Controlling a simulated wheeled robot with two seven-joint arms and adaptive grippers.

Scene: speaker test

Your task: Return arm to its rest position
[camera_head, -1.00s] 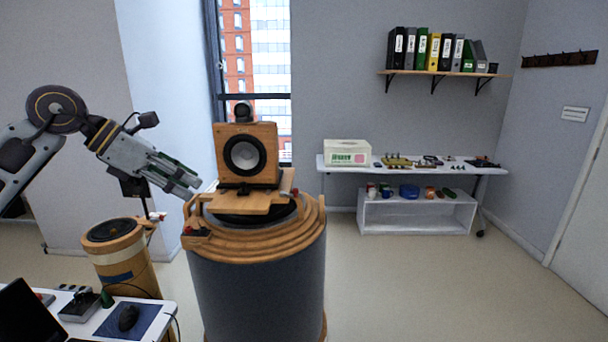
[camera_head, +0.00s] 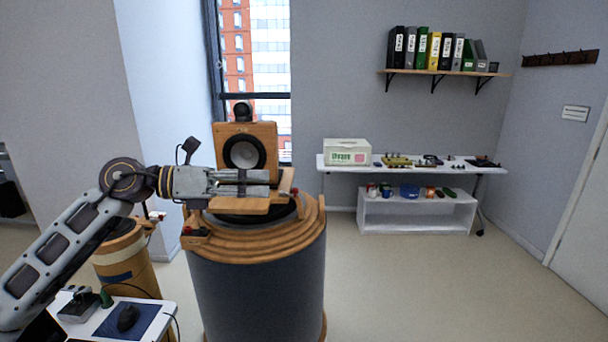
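My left arm comes in from the left edge, and its gripper (camera_head: 262,184) points right, level, in front of the lower part of the wooden speaker (camera_head: 232,138). The gripper covers the speaker's lower edge and part of the wooden platform (camera_head: 240,207) under it. I cannot tell whether the fingers touch the speaker or stand in front of it, nor whether they are open or shut. My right gripper is not in view.
The speaker stands on a large round pedestal (camera_head: 258,280) with stepped wooden rings. A smaller wooden drum (camera_head: 128,265) and a desk with a mouse (camera_head: 128,318) are at lower left. A white table (camera_head: 420,172) stands at the back right. The floor at right is clear.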

